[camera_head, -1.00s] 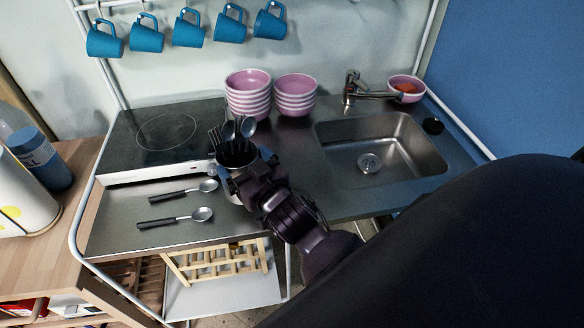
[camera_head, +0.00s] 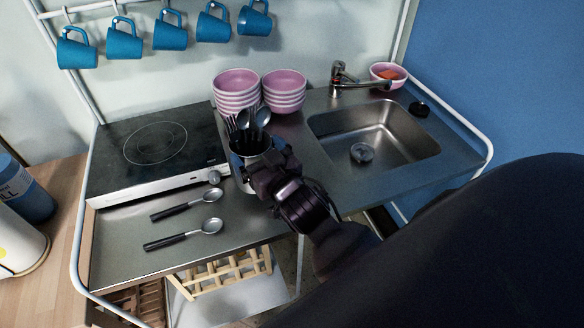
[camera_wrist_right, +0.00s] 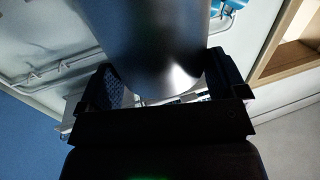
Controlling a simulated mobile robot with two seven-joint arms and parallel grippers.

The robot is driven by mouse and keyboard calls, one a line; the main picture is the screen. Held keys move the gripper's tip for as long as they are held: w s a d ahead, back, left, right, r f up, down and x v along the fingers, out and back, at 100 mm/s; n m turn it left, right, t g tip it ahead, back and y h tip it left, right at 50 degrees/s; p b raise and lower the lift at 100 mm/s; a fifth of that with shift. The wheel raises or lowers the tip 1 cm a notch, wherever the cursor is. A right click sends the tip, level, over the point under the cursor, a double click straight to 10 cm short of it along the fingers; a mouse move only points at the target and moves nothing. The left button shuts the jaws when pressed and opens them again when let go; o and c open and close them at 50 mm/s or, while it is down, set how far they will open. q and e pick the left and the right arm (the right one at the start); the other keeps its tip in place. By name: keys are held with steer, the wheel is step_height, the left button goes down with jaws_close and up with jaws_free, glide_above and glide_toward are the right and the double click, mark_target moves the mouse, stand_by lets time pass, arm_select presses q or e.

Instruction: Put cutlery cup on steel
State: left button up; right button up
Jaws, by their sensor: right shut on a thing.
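The cutlery cup (camera_head: 240,184) is a metal cylinder holding several dark-handled spoons and forks (camera_head: 247,122). It is upright beside the right end of the hob, in front of the pink bowls. My right gripper (camera_head: 256,172) is shut on its side and hides part of it. In the right wrist view the cup (camera_wrist_right: 150,45) fills the space between the two fingers (camera_wrist_right: 165,88). The steel counter (camera_head: 118,240) spans below the hob and around the sink. I cannot tell whether the cup's base touches it. My left gripper is not in view.
Two spoons (camera_head: 184,237) lie on the steel in front of the hob (camera_head: 150,150). Stacked pink bowls (camera_head: 236,88) stand behind the cup. The sink (camera_head: 370,135) is to the right. Blue mugs (camera_head: 170,32) hang above. A wooden rack (camera_head: 225,272) sits below.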

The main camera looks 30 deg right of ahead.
steer(key=shift+w+d+r, duration=0.2)
steer(key=shift+w+d, duration=0.05)
steer(key=shift+d, duration=0.25)
steer(key=w+d+r+n+g+y, duration=0.25)
steer(key=d+r+n+y, duration=0.4)
steer(key=d+r, duration=0.7)
step_height(320, 180, down, 19)
steer(key=a+y, duration=0.1)
steer(key=y, duration=0.1)
steer(key=shift+a+m+b, duration=0.25)
steer(key=shift+m+b, duration=0.1)
steer(key=shift+b, duration=0.1)
steer(key=shift+s+f, duration=0.2)
steer(key=shift+f, duration=0.05)
